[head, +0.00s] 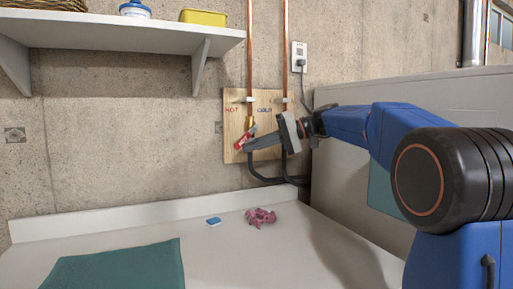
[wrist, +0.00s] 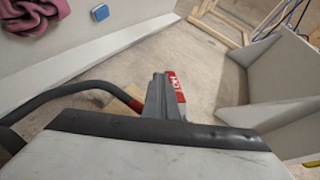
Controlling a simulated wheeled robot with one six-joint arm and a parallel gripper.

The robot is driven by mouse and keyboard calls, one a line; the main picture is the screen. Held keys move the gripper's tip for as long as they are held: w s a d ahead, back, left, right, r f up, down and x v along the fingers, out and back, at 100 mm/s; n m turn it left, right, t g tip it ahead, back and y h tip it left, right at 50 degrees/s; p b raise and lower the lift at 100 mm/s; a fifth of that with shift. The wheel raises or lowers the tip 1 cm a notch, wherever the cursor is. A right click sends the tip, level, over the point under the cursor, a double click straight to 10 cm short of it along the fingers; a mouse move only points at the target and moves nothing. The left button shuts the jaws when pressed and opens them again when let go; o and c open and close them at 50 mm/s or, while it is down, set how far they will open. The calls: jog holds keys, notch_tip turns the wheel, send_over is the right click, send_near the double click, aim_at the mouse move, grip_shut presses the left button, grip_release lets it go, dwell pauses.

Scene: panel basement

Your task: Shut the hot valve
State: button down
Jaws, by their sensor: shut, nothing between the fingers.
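The hot valve's red lever handle (head: 241,140) is on the wooden board (head: 234,112), below the left copper pipe, under the word HOT. It sits at a slant, its lower end to the left. In the wrist view the red handle (wrist: 180,88) with white lettering shows just right of my fingers. My gripper (head: 248,146) is shut and empty, its tips right beside the handle. I cannot tell whether they touch it. The cold valve, under the word COLD (head: 264,109), is largely hidden behind my gripper.
Dark hoses (head: 262,178) curve below the board. A white counter (head: 200,236) holds a pink cloth (head: 260,216), a small blue block (head: 213,221) and a green mat (head: 120,266). A shelf (head: 120,32) is at upper left. A grey panel (head: 400,92) stands behind my arm.

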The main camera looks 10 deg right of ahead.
aim_at(244, 141)
jog(key=y, duration=0.1)
jog(key=a+m+y, duration=0.1)
jog(key=a+y, duration=0.1)
jog(key=y, duration=0.1)
jog(key=shift+s+r+m+t, duration=0.2)
jog(key=shift+r+m+t, duration=0.1)
jog(key=shift+r, duration=0.1)
jog(key=shift+a+r, duration=0.45)
jog(key=shift+s+r, duration=0.1)
jog(key=shift+r, duration=0.1)
dwell(1.6)
